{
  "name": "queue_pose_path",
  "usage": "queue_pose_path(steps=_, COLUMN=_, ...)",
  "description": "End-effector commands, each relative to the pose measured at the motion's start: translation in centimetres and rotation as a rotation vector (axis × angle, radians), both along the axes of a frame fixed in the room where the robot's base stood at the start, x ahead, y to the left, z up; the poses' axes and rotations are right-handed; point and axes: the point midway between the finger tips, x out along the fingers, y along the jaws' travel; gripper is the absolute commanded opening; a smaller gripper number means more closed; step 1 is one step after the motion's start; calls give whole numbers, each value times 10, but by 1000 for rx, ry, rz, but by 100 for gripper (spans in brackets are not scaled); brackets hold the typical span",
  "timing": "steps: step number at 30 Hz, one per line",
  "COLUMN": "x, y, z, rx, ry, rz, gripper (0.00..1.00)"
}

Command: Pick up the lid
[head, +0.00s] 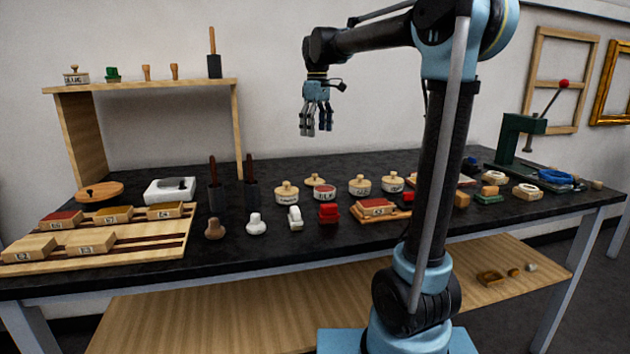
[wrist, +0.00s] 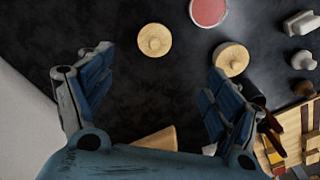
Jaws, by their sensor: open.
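The lid (head: 315,180) is a round, pale wooden disc with a small knob. It lies on the black tabletop behind an open pot with red contents (head: 324,193). In the wrist view the lid (wrist: 154,40) shows whole, above the gap between my fingers; the red-filled pot (wrist: 208,12) is cut by the top edge. My gripper (head: 317,130) hangs fingers down, high above the table and roughly over the lid. In the wrist view my gripper (wrist: 157,78) is open, its fingers wide apart with nothing between them.
A lidded pot (head: 287,192) stands left of the lid, near my right-hand finger in the wrist view (wrist: 230,59). Further lidded pots (head: 360,185) stand to the right. Two dark-handled tools (head: 250,185) and a wooden shelf (head: 238,130) rise on the left.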

Motion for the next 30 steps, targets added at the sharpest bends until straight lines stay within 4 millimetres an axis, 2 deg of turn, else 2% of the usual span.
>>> queue_pose_path(steps=4, x=8, y=10, z=1, rx=-2, ry=5, rz=29, gripper=83)
queue_pose_path(steps=7, x=9, y=11, z=-8, rx=-2, ry=6, rz=33, gripper=83)
queue_pose_path(steps=24, x=8, y=10, z=-104, rx=-2, ry=5, rz=31, gripper=83)
queue_pose_path(steps=30, x=8, y=10, z=-118, rx=-2, ry=5, rz=31, gripper=83)
